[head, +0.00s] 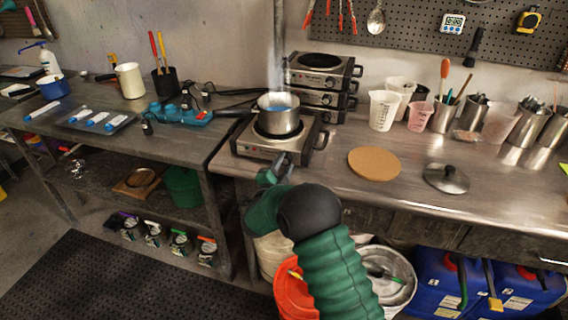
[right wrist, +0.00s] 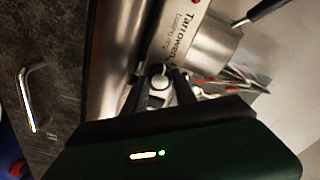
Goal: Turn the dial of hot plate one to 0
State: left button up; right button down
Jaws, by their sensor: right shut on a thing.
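A hot plate (head: 262,147) with a metal body and dark round top stands at the bench's front edge in the head view. A steel pot (head: 278,120) with bluish liquid and rising steam sits on it. My right gripper (head: 276,170) is at the hot plate's front face. In the right wrist view, its dark fingers are shut on a small silver dial (right wrist: 158,71) on the front panel (right wrist: 179,32), which carries the lettering "Tarrowen". The fingers partly hide the dial, and its setting cannot be read. My left gripper is not in view.
More hot plates (head: 320,76) are stacked behind. A round tan board (head: 374,164) and a pot lid (head: 446,179) lie to the right. A power strip (head: 180,114) with cables is at left. An orange bucket (head: 290,292) stands below the bench edge.

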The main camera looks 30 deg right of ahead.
jog(key=shift+a+f, duration=0.15)
jog(key=shift+f, duration=0.2)
jog(key=c, duration=1.2)
grip_release()
jog(key=shift+o, duration=1)
jog(key=shift+r, duration=0.15)
jog(key=v, duration=1.7)
